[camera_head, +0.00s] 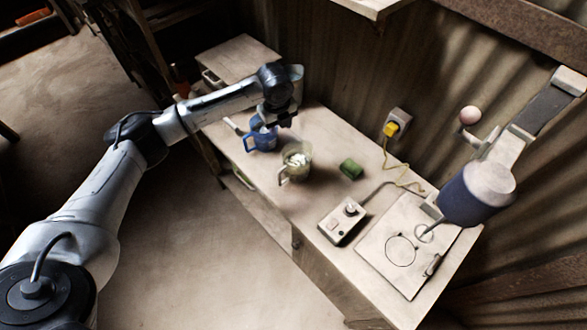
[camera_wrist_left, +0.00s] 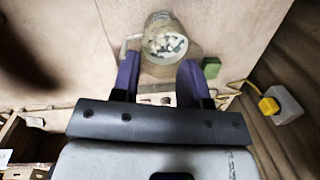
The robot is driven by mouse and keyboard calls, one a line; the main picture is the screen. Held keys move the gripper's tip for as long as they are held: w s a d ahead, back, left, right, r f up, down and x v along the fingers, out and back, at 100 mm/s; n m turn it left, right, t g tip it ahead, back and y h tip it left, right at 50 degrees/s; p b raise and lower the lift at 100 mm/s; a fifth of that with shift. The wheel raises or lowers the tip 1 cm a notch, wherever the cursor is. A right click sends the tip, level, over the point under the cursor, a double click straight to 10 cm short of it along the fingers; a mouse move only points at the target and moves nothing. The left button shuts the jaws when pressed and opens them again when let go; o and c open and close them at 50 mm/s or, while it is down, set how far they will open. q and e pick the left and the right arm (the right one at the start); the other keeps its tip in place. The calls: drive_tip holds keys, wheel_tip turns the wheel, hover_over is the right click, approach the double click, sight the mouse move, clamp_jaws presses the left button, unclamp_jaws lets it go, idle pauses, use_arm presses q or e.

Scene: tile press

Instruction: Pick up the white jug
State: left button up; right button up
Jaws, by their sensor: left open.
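The white jug (camera_head: 305,152) is a pale, off-white vessel with a handle and whitish lumps inside. It stands upright on the bench, to the right of a blue jug (camera_head: 264,138). My left gripper (camera_head: 277,117) is above the bench by the blue jug, up and left of the white jug in the head view. In the left wrist view the white jug (camera_wrist_left: 165,38) is ahead of the open, empty left gripper (camera_wrist_left: 159,61), its handle on the left side. I see no contact between the fingers and the white jug. My right gripper is out of view.
A green block (camera_head: 351,169) lies right of the white jug. A switch box (camera_head: 341,222), a yellow plug (camera_head: 391,129) with its cable and the press (camera_head: 477,190) are farther right. The corrugated wall (camera_head: 345,80) borders the bench's back. Bare bench (camera_head: 330,125) lies behind the jug.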

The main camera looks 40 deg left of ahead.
use_arm(q)
drive_tip(key=m, duration=0.3)
drive_tip(key=m+h, duration=0.1)
drive_tip(key=m, duration=0.7)
hover_over(285, 156)
drive_tip(key=s, duration=0.1)
drive_tip(key=shift+g, duration=0.4)
wheel_tip(285, 156, down, 9)
drive_tip(key=shift+w+d+f+b, duration=0.1)
drive_tip(key=shift+f+b, duration=0.05)
drive_tip(key=shift+f, duration=1.15)
drive_tip(key=shift+w+d+f+b, duration=0.1)
drive_tip(key=shift+f+b, duration=0.05)
drive_tip(key=shift+f, duration=1.1)
drive_tip(key=shift+c, duration=0.4)
clamp_jaws()
